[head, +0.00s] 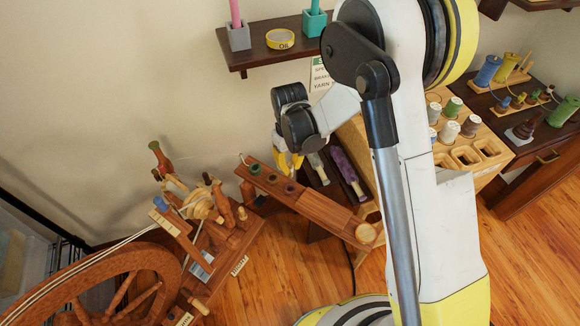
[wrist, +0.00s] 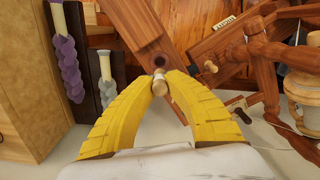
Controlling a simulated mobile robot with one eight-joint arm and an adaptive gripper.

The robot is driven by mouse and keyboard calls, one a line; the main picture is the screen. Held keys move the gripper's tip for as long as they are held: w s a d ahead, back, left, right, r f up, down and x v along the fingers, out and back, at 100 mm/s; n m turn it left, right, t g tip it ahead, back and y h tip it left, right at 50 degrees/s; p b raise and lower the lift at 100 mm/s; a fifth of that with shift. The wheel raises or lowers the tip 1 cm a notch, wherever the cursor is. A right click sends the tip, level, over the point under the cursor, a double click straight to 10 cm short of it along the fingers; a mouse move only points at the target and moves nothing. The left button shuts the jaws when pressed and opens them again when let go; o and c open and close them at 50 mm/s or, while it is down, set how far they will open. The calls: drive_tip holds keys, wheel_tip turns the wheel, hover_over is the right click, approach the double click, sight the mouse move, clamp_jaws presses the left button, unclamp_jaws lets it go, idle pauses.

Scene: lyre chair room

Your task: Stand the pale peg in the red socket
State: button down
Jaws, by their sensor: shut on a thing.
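My gripper (wrist: 162,84) is shut on the pale peg (wrist: 160,82), held between the yellow fingertips in the wrist view. A dark round socket with a reddish-brown rim (wrist: 158,58) sits in the wooden board (wrist: 128,18) just beyond the peg. The peg looks close to it, but I cannot tell whether they touch. In the head view my gripper (head: 290,163) is above the sloping wooden board (head: 325,212), with its fingers partly hidden by the wrist. Several small round sockets, one greenish (head: 254,169), line the board; I cannot clearly tell which one is red there.
A spinning wheel (head: 105,277) stands left of the board. Purple and grey yarn rolls (wrist: 66,52) (wrist: 104,78) lie on dark racks in the wrist view. A spool rack (head: 470,155) is at right.

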sight(290, 164)
drive_tip(key=shift+f+b, duration=1.25)
drive_tip(key=shift+f, duration=1.65)
drive_tip(key=shift+f, duration=1.5)
drive_tip(key=c, duration=1.4)
unclamp_jaws()
wheel_tip(290, 164, up, 12)
drive_tip(key=shift+w+f, duration=0.1)
drive_tip(key=shift+w, duration=0.05)
drive_tip(key=shift+a, duration=0.1)
